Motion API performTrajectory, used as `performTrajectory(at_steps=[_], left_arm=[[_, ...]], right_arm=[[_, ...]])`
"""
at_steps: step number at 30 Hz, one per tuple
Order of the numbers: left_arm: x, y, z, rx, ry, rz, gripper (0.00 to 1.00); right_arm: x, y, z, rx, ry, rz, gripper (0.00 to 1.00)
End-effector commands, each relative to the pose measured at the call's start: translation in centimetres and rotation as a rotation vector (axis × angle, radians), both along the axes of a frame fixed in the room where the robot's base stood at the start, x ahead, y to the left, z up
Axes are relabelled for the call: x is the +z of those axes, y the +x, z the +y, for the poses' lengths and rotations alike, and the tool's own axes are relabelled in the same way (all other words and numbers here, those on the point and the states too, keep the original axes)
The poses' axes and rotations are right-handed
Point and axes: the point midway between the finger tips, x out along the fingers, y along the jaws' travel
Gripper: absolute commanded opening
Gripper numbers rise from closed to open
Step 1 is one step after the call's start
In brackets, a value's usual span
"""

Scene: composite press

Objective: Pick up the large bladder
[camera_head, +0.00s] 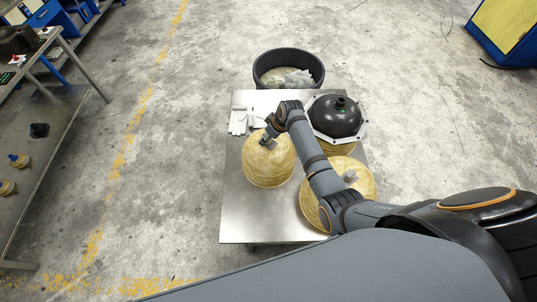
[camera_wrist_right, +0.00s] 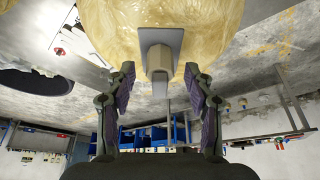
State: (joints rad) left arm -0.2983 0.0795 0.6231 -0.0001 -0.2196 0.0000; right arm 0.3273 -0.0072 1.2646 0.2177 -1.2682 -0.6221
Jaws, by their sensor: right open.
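A large yellowish, dome-shaped bladder (camera_head: 268,168) stands on the left part of the metal table. My right gripper (camera_head: 268,142) is over its top, at the small grey fitting there. In the right wrist view the bladder (camera_wrist_right: 105,25) fills the top, with the grey fitting (camera_wrist_right: 160,48) in the middle. The two fingers of my right gripper (camera_wrist_right: 159,78) are apart, one on each side of the fitting, with visible gaps. A second yellowish bladder (camera_head: 362,180) is partly hidden behind my right arm. My left gripper is not in view.
A black dome on a pale flanged plate (camera_head: 335,116) sits at the table's back right, over another yellowish piece. White gloves (camera_head: 237,121) lie at the back left. A dark round bin (camera_head: 289,68) stands behind the table (camera_head: 240,215). The table's front left is clear.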

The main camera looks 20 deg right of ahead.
Motion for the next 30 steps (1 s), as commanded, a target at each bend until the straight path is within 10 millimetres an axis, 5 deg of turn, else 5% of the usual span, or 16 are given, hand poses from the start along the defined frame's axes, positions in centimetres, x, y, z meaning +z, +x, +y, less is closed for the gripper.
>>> performTrajectory(at_steps=[5,17,30], left_arm=[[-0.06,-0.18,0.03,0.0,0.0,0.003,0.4],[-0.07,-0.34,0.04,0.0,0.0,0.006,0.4],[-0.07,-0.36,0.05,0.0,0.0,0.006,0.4]], right_arm=[[-0.05,0.02,0.01,0.0,0.0,0.0,0.53],[-0.02,0.01,0.0,0.0,0.0,0.0,0.0],[0.06,0.06,0.03,0.0,0.001,-0.002,0.0]])
